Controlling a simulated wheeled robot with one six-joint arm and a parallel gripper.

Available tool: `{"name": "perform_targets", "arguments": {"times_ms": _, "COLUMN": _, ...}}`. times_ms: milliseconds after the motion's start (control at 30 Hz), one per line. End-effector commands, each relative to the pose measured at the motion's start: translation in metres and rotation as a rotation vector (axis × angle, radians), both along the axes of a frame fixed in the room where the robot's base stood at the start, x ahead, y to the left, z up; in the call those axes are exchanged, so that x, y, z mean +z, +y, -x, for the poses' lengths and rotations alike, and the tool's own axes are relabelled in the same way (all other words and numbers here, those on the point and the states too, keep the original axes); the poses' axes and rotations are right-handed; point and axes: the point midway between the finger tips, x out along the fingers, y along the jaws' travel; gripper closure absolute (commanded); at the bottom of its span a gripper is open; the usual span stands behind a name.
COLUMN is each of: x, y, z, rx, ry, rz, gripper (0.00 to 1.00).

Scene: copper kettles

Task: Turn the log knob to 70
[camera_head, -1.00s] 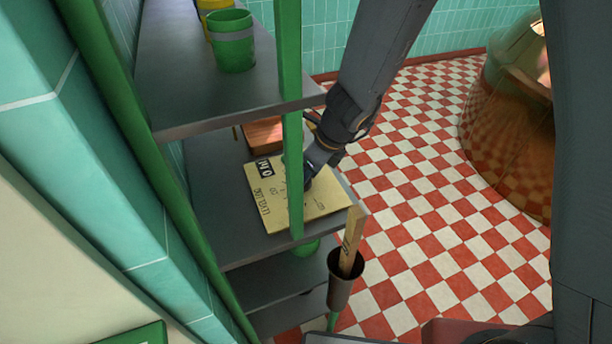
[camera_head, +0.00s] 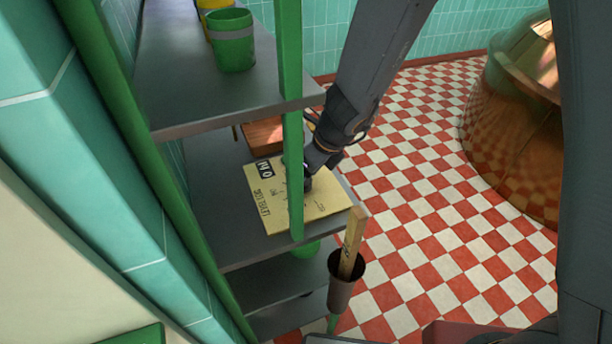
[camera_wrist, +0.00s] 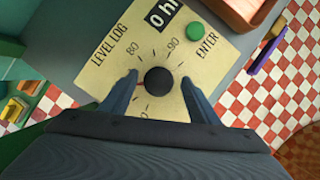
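The cream LEVEL LOG panel (camera_wrist: 104,66) lies on a grey shelf; it also shows in the head view (camera_head: 276,222). Its dark round knob (camera_wrist: 157,80) sits at the middle of a dial marked 80 at upper left and 90 at upper right; a lower mark is partly hidden by my finger. A short red line shows at the knob's left. The display (camera_wrist: 162,16) reads "0 hl". A green button (camera_wrist: 193,30) is beside the word ENTER. My gripper (camera_wrist: 159,82) is open, with one finger on each side of the knob and gaps visible between.
A brown wooden box (camera_wrist: 246,8) lies behind the panel. A green post (camera_head: 292,120) stands close to my arm, and an upper shelf with a green bucket (camera_head: 232,42) hangs above. A dark cup (camera_head: 340,290) is at the shelf's front corner. A copper kettle (camera_head: 515,130) stands right.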

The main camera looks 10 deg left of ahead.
Motion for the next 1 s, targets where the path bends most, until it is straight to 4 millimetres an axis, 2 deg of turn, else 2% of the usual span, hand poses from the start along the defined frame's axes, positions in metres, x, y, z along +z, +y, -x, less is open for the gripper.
{"name": "perform_targets", "arguments": {"times_ms": 267, "x": 0.002, "y": -0.001, "z": 0.001, "rx": 0.001, "ry": 0.002, "rz": 0.0, "gripper": 0.45}}
{"name": "perform_targets", "arguments": {"times_ms": 367, "x": 0.011, "y": -0.003, "z": 0.003, "rx": 0.001, "ry": 0.0, "rz": -0.001, "gripper": 0.45}}
{"name": "perform_targets", "arguments": {"times_ms": 700, "x": 0.061, "y": -0.021, "z": 0.012, "rx": 0.001, "ry": -0.001, "rz": -0.001, "gripper": 0.45}}
{"name": "perform_targets", "arguments": {"times_ms": 833, "x": 0.07, "y": -0.025, "z": 0.014, "rx": 0.0, "ry": 0.001, "rz": 0.0, "gripper": 0.45}}
{"name": "perform_targets", "arguments": {"times_ms": 1000, "x": 0.072, "y": -0.027, "z": 0.015, "rx": 0.0, "ry": 0.001, "rz": 0.0, "gripper": 0.45}}
